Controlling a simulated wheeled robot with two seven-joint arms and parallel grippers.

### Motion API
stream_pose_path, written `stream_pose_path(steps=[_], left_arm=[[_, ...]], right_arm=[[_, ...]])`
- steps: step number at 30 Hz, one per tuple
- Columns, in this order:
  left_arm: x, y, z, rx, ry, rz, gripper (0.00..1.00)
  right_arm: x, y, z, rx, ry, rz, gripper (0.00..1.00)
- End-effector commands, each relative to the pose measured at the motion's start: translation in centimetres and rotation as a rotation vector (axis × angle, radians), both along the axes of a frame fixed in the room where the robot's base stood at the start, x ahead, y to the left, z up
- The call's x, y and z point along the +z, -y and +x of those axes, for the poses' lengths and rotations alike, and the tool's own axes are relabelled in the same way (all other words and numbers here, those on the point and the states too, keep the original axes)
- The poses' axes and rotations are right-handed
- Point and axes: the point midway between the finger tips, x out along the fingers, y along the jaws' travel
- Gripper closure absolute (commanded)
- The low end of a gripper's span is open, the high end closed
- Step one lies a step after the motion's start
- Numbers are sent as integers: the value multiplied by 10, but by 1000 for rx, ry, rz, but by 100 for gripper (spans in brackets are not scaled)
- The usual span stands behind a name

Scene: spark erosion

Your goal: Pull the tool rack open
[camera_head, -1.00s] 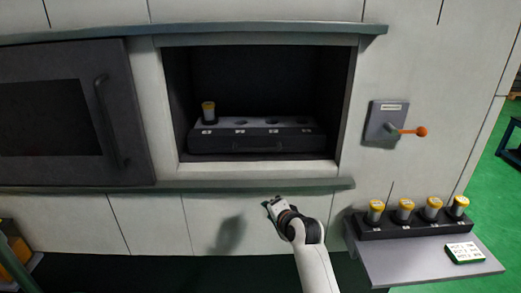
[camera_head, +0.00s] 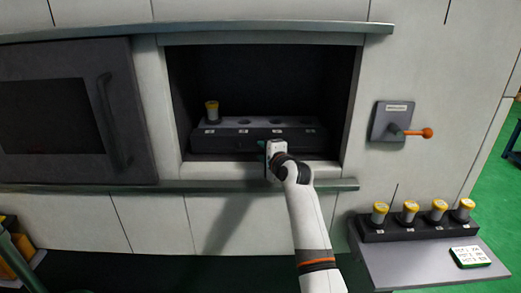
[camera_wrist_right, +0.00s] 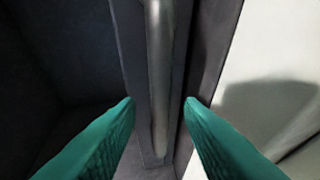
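The dark tool rack (camera_head: 215,144) sits inside the square recess of the machine. In the right wrist view the rack's grey bar handle (camera_wrist_right: 159,65) runs between the two green fingertips (camera_wrist_right: 160,103). The fingers are open, one on each side of the bar, with gaps to it. My left gripper is not in view.
The recess has a sill (camera_head: 220,170) below and side walls close by. A dark door (camera_head: 60,160) stands at the left. A lever with an orange knob (camera_head: 427,133) is at the right. A shelf (camera_head: 400,272) holds a black holder (camera_head: 372,234) with several yellow-capped tools.

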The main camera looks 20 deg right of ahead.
Motion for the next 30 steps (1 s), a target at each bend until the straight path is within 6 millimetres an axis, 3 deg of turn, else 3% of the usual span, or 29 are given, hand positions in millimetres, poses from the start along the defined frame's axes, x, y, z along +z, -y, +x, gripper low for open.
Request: stream_pose_path(steps=[6, 17, 18, 24, 30], left_arm=[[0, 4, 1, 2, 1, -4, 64], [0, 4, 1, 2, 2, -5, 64], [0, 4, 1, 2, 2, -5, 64], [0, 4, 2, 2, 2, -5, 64], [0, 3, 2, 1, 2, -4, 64]], right_arm=[[-3, -2, 19, 0, -1, -1, 66], [-5, -3, 23, -1, 0, -2, 66], [-5, -3, 22, -1, 0, -1, 67], [-5, -3, 22, -1, -1, -1, 100], [-5, -3, 22, -1, -1, -1, 100]])
